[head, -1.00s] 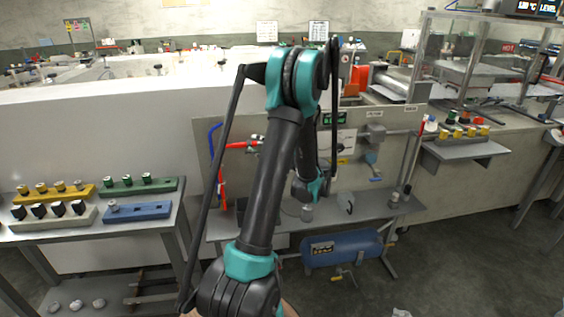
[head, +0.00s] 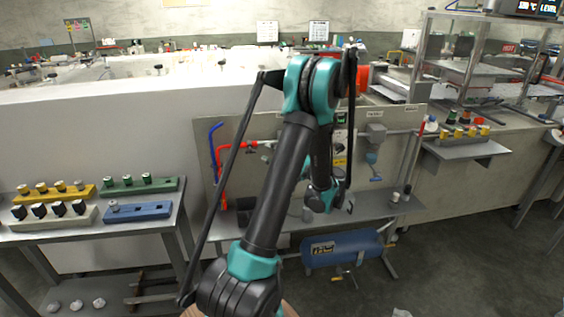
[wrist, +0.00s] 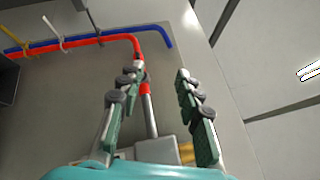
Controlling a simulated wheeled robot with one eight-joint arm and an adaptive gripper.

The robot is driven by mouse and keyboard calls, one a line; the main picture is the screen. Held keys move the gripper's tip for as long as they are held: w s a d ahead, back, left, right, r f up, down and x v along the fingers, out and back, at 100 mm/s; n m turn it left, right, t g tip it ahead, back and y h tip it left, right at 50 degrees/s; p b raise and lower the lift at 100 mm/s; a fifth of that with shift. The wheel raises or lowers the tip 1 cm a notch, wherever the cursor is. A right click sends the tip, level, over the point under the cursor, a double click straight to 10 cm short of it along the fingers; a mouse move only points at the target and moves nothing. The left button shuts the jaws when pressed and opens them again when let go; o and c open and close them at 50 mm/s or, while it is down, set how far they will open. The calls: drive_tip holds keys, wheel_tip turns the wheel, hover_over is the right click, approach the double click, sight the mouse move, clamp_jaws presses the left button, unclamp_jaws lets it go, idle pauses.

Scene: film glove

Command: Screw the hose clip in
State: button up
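My gripper (wrist: 155,110) is open in the wrist view, with its two green-padded fingers apart and nothing held between them. A red hose (wrist: 90,42) runs along the panel and bends down behind the left finger to a grey metal pipe (wrist: 150,115). A blue hose (wrist: 112,32) runs beside it. I cannot make out the hose clip clearly; the hose end is partly behind the left finger. In the head view the red hose (head: 219,165) and blue hose (head: 212,140) hang at the panel's left side.
The upright panel (head: 240,180) stands over a grey bench shelf (head: 370,208). A blue tank (head: 340,248) is below it. A side table at left bears yellow, green and blue blocks (head: 137,211). White and yellow hooks (wrist: 55,32) stick out near the hoses.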

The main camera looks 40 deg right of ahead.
drive_tip(key=shift+f+v, duration=0.2)
drive_tip(key=shift+v, duration=0.95)
drive_tip(key=shift+f+v, duration=0.2)
drive_tip(key=shift+v, duration=1)
